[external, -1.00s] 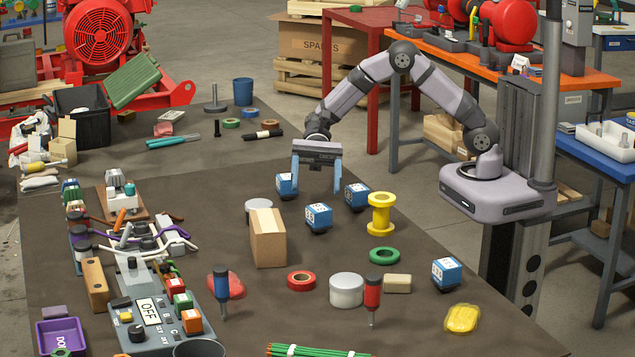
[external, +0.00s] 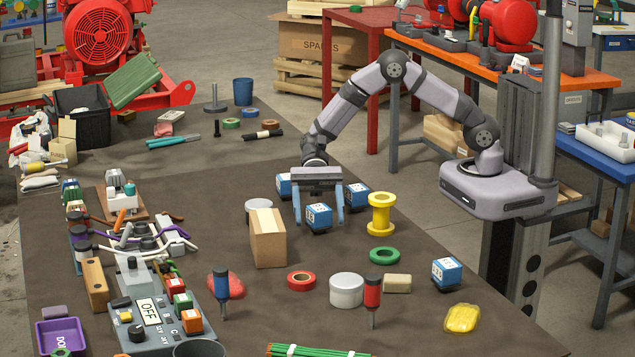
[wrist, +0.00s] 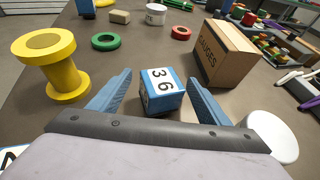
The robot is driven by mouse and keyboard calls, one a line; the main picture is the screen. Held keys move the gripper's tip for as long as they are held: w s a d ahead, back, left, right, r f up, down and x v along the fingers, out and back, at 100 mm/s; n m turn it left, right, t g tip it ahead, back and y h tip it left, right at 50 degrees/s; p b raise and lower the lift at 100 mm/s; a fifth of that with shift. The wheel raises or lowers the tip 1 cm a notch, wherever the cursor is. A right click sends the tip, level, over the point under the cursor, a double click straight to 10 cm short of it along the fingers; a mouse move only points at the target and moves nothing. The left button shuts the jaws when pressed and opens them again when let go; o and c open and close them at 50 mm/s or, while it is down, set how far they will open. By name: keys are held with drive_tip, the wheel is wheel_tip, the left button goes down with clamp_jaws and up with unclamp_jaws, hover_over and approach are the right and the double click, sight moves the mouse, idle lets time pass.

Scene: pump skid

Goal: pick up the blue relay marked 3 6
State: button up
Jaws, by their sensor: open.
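The blue relay marked 3 6 (wrist: 161,91) stands on the dark mat between the two blue fingers of my gripper (wrist: 160,96) in the wrist view. Its white top face shows the digits. In the external view the same relay (external: 319,217) sits under my gripper (external: 319,218), with a finger down on each side. The gripper is open, and I see a gap between each finger and the relay in the wrist view. Two other blue relays stand close by, one (external: 284,185) behind left and one (external: 356,196) to the right. Their markings are too small to read.
A cardboard box (external: 268,240) stands left of the relay, and a yellow spool (external: 381,214) stands to the right. A white round lid (wrist: 272,137) is close to one finger. A green tape ring (external: 384,255) and another blue relay (external: 446,272) lie nearer the front.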

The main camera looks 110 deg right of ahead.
sight(320, 221)
drive_tip(key=shift+p+x, duration=0.35)
drive_tip(key=shift+x, duration=1.5)
drive_tip(key=c, duration=1.2)
drive_tip(key=shift+r, duration=0.1)
